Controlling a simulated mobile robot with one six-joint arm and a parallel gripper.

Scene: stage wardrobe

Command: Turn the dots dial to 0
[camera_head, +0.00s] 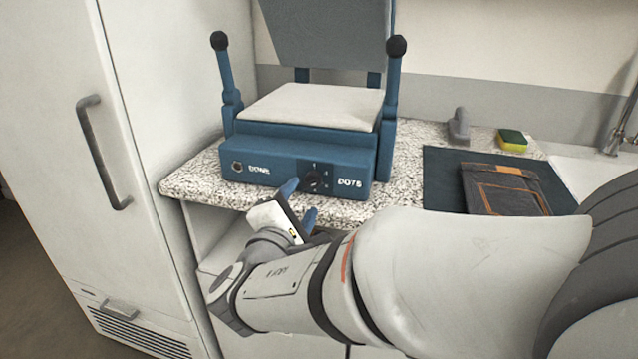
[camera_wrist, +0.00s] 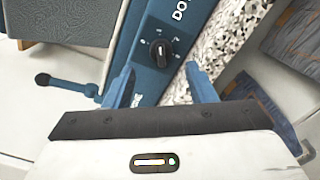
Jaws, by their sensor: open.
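The blue press (camera_head: 270,146) stands on the counter, its front panel marked "DONE" and "DOTS". The dots dial (camera_head: 313,179) is a black knob on a dark square plate with small white marks, left of the "DOTS" label. In the wrist view the dial (camera_wrist: 160,52) shows ahead of the fingers, with a pale pointer line on its knob; I cannot read which mark it points at. My gripper (camera_head: 299,202) is just in front of the panel, below and left of the dial. Its two blue fingers (camera_wrist: 163,80) are apart, with nothing between them.
A round button or lamp (camera_head: 237,167) sits beside "DONE". Two upright blue levers with black ball ends (camera_head: 396,46) flank the press. A dark mat (camera_head: 437,170) with folded dark cloth (camera_head: 503,190) lies right; a white refrigerator (camera_head: 60,150) stands left.

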